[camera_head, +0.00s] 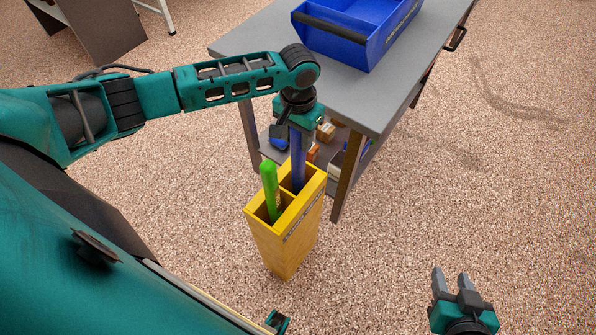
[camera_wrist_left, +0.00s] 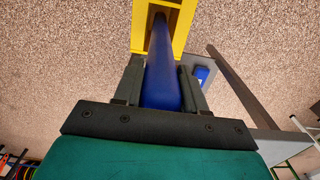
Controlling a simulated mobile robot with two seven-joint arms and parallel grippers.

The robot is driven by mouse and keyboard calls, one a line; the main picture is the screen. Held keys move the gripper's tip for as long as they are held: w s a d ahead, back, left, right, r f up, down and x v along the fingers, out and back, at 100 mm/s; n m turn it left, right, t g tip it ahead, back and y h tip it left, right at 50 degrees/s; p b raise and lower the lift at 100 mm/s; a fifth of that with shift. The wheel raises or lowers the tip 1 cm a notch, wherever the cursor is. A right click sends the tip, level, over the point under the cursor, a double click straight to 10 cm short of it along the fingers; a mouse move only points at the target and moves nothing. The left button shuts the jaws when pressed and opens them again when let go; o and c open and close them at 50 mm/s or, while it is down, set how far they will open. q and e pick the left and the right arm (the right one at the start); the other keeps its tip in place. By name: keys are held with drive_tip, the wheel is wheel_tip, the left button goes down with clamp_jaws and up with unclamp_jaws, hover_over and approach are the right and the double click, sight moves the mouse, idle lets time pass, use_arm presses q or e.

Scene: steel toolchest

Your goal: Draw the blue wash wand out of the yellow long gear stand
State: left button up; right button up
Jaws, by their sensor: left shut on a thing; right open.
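The yellow long gear stand (camera_head: 285,242) stands upright on the floor in the head view, with its divided open top showing. The blue wash wand (camera_head: 298,165) is upright, with its lower part inside a rear compartment of the stand. My left gripper (camera_head: 297,127) is above the stand, shut on the upper part of the wand. In the left wrist view the wand (camera_wrist_left: 163,75) runs from between the fingers (camera_wrist_left: 160,88) down into the yellow stand (camera_wrist_left: 181,25). Its lower end is hidden. My right gripper (camera_head: 456,280) is open and empty at the lower right.
A green rod (camera_head: 270,190) stands in the front compartment of the stand. A grey table (camera_head: 345,85) with a blue tote (camera_head: 365,45) is just behind; small boxes (camera_head: 325,132) sit on its lower shelf. The speckled floor to the right is clear.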

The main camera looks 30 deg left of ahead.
use_arm(q)
drive_tip(key=shift+r+p, duration=1.6)
drive_tip(key=shift+p, duration=0.15)
drive_tip(key=shift+f, duration=0.1)
drive_tip(key=shift+r, duration=2.55)
drive_tip(key=shift+r, duration=2.5)
